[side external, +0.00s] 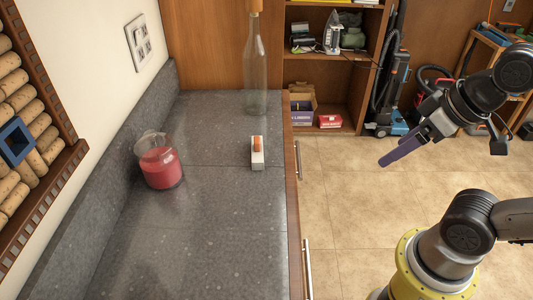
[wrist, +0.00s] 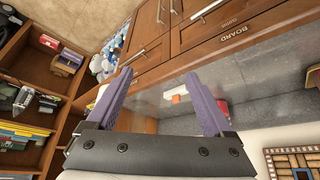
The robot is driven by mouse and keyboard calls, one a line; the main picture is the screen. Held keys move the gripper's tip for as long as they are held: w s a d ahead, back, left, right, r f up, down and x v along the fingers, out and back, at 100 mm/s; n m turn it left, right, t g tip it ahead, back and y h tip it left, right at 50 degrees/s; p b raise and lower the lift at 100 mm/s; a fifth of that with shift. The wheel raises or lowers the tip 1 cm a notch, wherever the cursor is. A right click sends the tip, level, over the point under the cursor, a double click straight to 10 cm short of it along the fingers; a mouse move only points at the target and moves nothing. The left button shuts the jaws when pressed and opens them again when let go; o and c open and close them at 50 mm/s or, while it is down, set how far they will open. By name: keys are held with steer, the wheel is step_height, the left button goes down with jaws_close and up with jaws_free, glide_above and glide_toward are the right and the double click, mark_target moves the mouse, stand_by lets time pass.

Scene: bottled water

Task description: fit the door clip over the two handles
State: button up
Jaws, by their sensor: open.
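A small white piece with an orange part (side external: 257,153) lies on the grey counter near its right edge; it may be the door clip. It also shows in the wrist view (wrist: 176,96), between my fingers but farther away. Two upright metal handles, the far one (side external: 298,160) and the near one (side external: 307,268), stand on the cabinet front below the counter edge. Metal handles, one of them here (wrist: 208,10), also show in the wrist view. My gripper (side external: 387,160) has purple fingers and hangs right of the counter, over the floor. It is open and empty in the wrist view (wrist: 158,78).
A clear bottle (side external: 256,75) with a cork-coloured top stands at the counter's back, beyond the white piece. A glass jug of red liquid (side external: 161,166) stands to the left. Shelves (side external: 330,75) and a vacuum cleaner (side external: 385,100) are behind. The near counter is clear.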

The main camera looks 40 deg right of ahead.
steer(key=shift+c, duration=0.4)
steer(key=a+m+g+y, duration=0.4)
steer(key=a+g+y, duration=0.15)
steer(key=a, duration=0.45)
steer(key=w+a+m+y, duration=0.3)
steer(key=w+m+y, duration=0.3)
steer(key=w+y, duration=0.15)
steer(key=w+d+f+m+t+y, duration=0.25)
steer(key=w+d+m+t, duration=0.25)
steer(key=w+m, duration=0.45)
steer(key=m+t+h, duration=0.2)
steer(key=m+t, duration=0.5)
glide_toward(257, 139)
steer(key=x, duration=1)
steer(key=shift+f, duration=0.35)
